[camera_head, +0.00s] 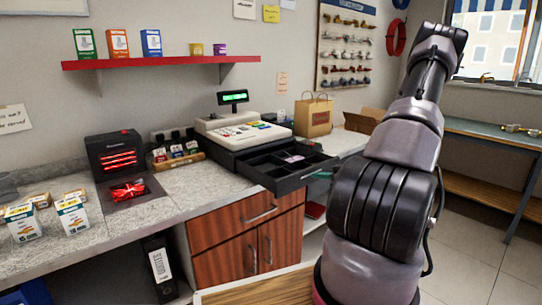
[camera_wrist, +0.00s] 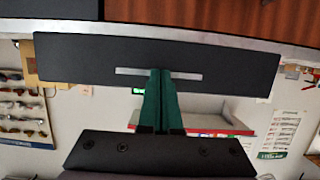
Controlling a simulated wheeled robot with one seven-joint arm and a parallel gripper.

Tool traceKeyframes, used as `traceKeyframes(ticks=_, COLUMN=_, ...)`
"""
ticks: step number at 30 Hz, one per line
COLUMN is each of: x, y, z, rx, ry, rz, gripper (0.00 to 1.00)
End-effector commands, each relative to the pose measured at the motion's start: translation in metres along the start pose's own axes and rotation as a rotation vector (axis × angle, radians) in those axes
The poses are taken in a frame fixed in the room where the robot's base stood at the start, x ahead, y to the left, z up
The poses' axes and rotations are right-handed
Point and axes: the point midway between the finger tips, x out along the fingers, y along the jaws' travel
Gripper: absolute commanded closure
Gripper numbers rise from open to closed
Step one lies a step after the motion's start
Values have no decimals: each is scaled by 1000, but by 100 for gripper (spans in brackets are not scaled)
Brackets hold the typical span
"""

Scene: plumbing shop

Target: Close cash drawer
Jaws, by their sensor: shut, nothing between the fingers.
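The black cash drawer (camera_head: 285,183) is pulled out from under the beige cash register (camera_head: 240,130) on the counter. Its compartments show, with a purple note inside. In the wrist view, the drawer's dark front (camera_wrist: 90,62) spans the upper picture, with a thin grey strip (camera_wrist: 130,71) across its middle. My gripper (camera_wrist: 160,74) has its green fingers together, empty, their tips over that strip. I cannot tell whether they touch the front. In the head view, my arm hides most of the gripper; only a bit of green shows beside the drawer's right corner.
A paper bag (camera_head: 313,117) and a cardboard box (camera_head: 364,119) stand behind the drawer. A black card-printer-like box (camera_head: 117,155) and small product boxes (camera_head: 72,214) stand on the counter at left. A wooden cabinet (camera_head: 245,240) is below. A red shelf (camera_head: 160,61) hangs above.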

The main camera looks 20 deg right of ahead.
Motion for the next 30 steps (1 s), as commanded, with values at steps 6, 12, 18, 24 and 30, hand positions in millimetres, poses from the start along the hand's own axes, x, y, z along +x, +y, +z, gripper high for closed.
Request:
traceKeyframes(ticks=6, x=35, y=0, z=-11, rx=-2, ry=1, rz=-2, gripper=100)
traceKeyframes(ticks=12, x=65, y=-1, z=-20, rx=-2, ry=1, rz=-2, gripper=100)
traceKeyframes(ticks=18, x=96, y=0, z=-30, rx=-1, ry=0, rz=-1, gripper=100)
traceKeyframes(ticks=24, x=127, y=-1, z=-39, rx=-1, ry=1, rz=-2, gripper=100)
traceKeyframes(ticks=30, x=157, y=-1, z=-49, rx=-1, ry=2, rz=-1, gripper=100)
